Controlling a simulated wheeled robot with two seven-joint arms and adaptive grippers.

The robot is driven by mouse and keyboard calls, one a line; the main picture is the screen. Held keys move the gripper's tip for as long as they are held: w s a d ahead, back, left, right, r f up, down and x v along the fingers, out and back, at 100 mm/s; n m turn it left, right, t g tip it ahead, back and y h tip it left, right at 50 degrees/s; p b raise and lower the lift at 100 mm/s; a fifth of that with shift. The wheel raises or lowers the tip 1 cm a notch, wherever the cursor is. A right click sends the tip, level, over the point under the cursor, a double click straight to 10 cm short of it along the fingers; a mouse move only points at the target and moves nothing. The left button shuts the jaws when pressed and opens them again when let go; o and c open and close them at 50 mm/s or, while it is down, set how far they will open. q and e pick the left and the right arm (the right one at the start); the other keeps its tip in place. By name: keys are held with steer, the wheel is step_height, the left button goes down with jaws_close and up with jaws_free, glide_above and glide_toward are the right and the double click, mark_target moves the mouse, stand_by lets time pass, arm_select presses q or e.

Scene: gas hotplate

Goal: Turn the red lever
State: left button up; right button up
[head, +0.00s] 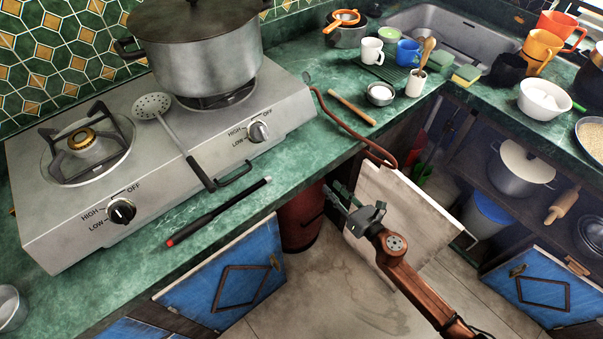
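I cannot make out a red lever in the head view. A dark red gas cylinder (302,218) stands under the counter, partly hidden by the counter edge, and its top is out of sight. A red-brown hose (345,126) runs from the hotplate's right side over the counter edge and down. My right gripper (333,194) is in front of the cabinet opening, right of the cylinder. Its two fingers look apart, with nothing seen between them. My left gripper is not in view.
An open cabinet door (400,218) stands beside my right arm. The hotplate (165,150) carries a large pot (200,60) and a skimmer (152,106). A black stick lighter (218,212) lies near the counter edge. Blue cabinet doors (228,280) are below. Floor is clear in front.

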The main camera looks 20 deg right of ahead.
steer(key=w+a+n+b, duration=0.1)
steer(key=w+a, duration=0.1)
steer(key=w+a+r+n+y+b, duration=0.1)
steer(key=w+a, duration=0.1)
steer(key=w, duration=0.1)
steer(key=w+a+r+n+b, duration=0.1)
steer(key=w+a, duration=0.1)
steer(key=shift+w+a+r+n+y, duration=0.1)
steer(key=shift+w+a+n+y, duration=0.05)
steer(key=shift+w+n+y, duration=0.25)
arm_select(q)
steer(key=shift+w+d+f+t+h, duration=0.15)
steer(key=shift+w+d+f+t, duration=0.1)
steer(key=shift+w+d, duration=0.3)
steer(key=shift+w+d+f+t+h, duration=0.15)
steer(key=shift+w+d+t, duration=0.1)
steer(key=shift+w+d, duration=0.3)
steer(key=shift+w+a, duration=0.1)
arm_select(e)
steer(key=shift+c, duration=0.7)
jaws_close()
